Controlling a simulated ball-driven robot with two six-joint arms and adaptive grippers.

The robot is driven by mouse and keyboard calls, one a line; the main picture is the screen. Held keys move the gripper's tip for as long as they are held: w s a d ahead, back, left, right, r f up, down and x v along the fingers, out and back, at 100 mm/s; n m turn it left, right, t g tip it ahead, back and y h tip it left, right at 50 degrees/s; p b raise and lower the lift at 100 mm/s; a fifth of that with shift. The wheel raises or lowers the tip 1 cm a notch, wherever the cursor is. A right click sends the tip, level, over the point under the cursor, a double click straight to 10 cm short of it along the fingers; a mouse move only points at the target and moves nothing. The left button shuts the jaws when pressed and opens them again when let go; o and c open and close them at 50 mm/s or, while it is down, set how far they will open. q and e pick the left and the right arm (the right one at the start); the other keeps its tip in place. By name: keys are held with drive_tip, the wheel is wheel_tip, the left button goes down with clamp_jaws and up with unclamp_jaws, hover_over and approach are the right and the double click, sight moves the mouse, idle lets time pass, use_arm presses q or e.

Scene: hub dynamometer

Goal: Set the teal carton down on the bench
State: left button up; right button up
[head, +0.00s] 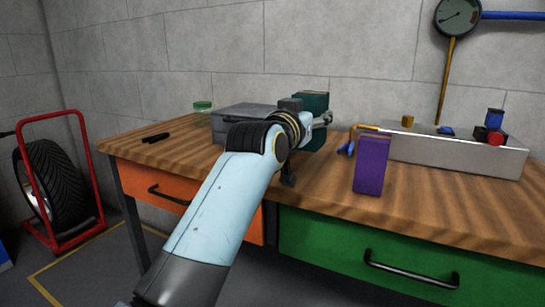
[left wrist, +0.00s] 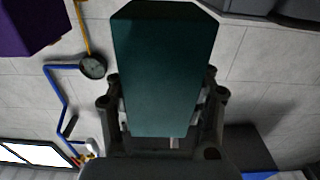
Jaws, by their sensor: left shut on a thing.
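The teal carton (head: 315,103) is over the bench, right of the grey case in the head view. My left gripper (head: 318,122) is shut on it and partly hides it there. In the left wrist view the teal carton (left wrist: 166,70) fills the middle, between the two fingers of the left gripper (left wrist: 165,100). I cannot tell whether its base touches the bench. The wooden bench (head: 430,205) has bare top around it. My right gripper is not in view.
A purple carton (head: 371,165) stands to the right, near the front edge; it also shows in the left wrist view (left wrist: 30,25). A grey case (head: 232,118) sits behind on the left. A metal box (head: 450,155) with small items stands at the right. Blue-handled pliers (head: 347,147) lie between.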

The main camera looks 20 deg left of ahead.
sight(308, 150)
use_arm(q)
wheel_tip(308, 150, down, 8)
drive_tip(key=shift+r+b, duration=0.25)
drive_tip(key=shift+b, duration=0.55)
drive_tip(key=shift+r, duration=0.1)
drive_tip(key=o, duration=1.3)
drive_tip(key=shift+f, duration=0.2)
drive_tip(key=shift+c, duration=0.2)
